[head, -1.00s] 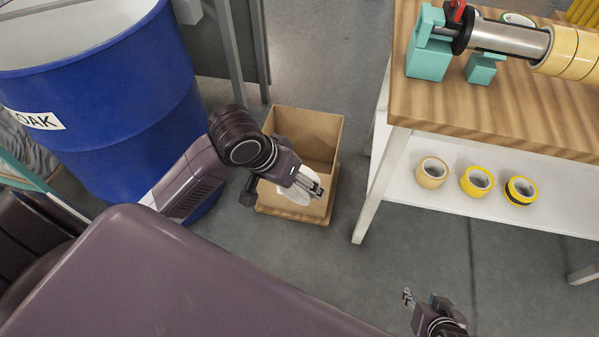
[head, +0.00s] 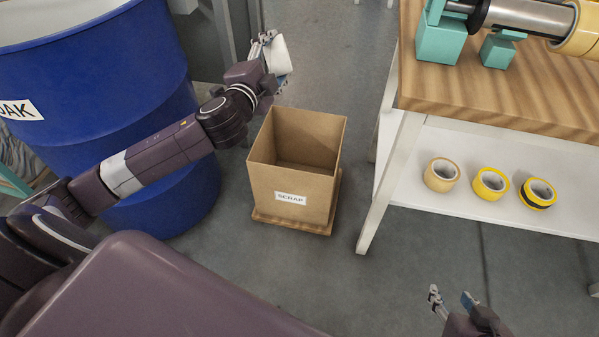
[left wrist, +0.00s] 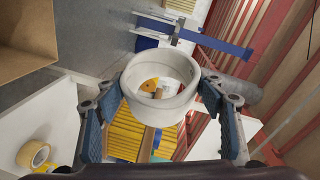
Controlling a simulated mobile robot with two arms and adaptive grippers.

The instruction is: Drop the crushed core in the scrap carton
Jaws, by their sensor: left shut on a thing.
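My left gripper (head: 267,52) is shut on the white crushed core (head: 279,55), beyond and above the carton's far left side in the head view. In the left wrist view the core (left wrist: 160,90) is a slightly oval white ring between the two fingers, and the carton (left wrist: 25,35) shows at the upper left. My right gripper (head: 453,301) is open and empty at the bottom right.
A blue drum (head: 110,110) stands left of the carton, behind my left arm. A wood-topped workbench (head: 500,95) stands to the right, with tape rolls (head: 491,184) on its white lower shelf (head: 460,150). Grey floor (head: 370,285) is clear in front of the carton.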

